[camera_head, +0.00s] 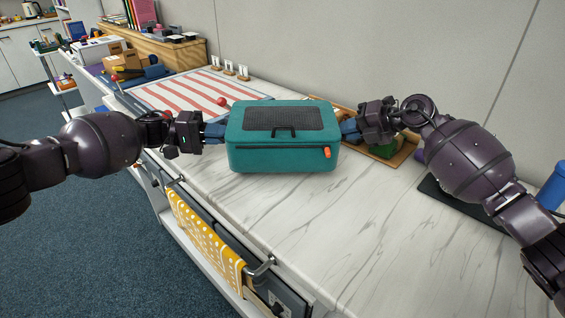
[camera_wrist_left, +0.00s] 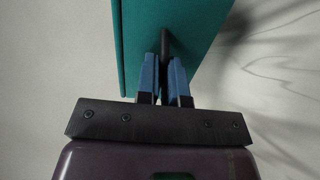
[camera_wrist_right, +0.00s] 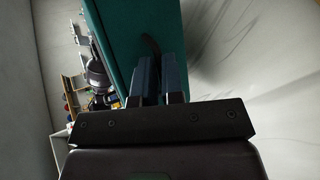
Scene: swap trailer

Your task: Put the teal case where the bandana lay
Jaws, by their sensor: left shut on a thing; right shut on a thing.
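The teal case (camera_head: 285,158) has a dark mesh panel on its lid and an orange tag on its front. It is level over the white marble counter, between my two grippers; I cannot tell whether it touches the counter. My left gripper (camera_head: 217,131) is shut on a dark handle at the case's left end, and the handle shows between the blue fingers in the left wrist view (camera_wrist_left: 166,65). My right gripper (camera_head: 349,130) is shut on the handle at the right end. A yellow cloth with white patterns (camera_head: 203,238), perhaps the bandana, hangs from the counter's front rail.
A red-and-white striped mat (camera_head: 170,97) lies behind the case to the left, with a red ball near it. A wooden tray (camera_head: 403,153) is behind my right gripper. A black mat (camera_head: 445,200) lies at right. The marble counter in front (camera_head: 330,230) is clear.

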